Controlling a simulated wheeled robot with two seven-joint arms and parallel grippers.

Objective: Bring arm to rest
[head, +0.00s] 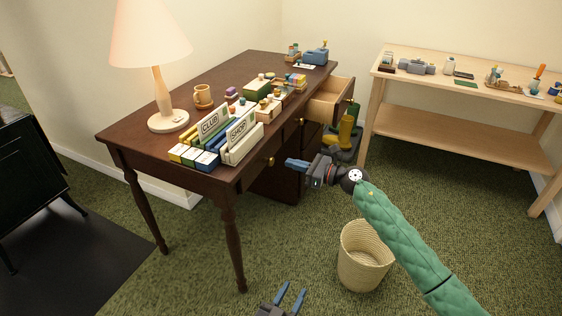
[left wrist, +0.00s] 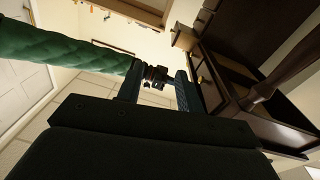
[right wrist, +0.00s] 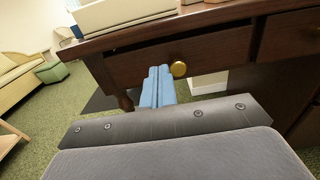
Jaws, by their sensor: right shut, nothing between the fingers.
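My right arm, in a green quilted sleeve, reaches in from the lower right in the head view. Its gripper (head: 290,163) is shut and empty, in front of the desk's front face, near a brass knob (head: 270,160). In the right wrist view its blue fingers (right wrist: 158,72) lie together, left of the knob (right wrist: 178,69); I cannot tell whether they touch the drawer front. My left gripper (head: 291,290) is low at the bottom edge of the head view, fingers apart and nothing between them. In the left wrist view its fingers (left wrist: 156,84) are also spread, with my green right arm beyond.
The dark desk (head: 125,133) bears a lamp (head: 158,88), a mug (head: 203,97) and letter holders (head: 242,142). One drawer (head: 330,100) stands open at its far end. A wicker basket (head: 364,258) stands below my right arm. A wooden shelf table (head: 450,133) is at right.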

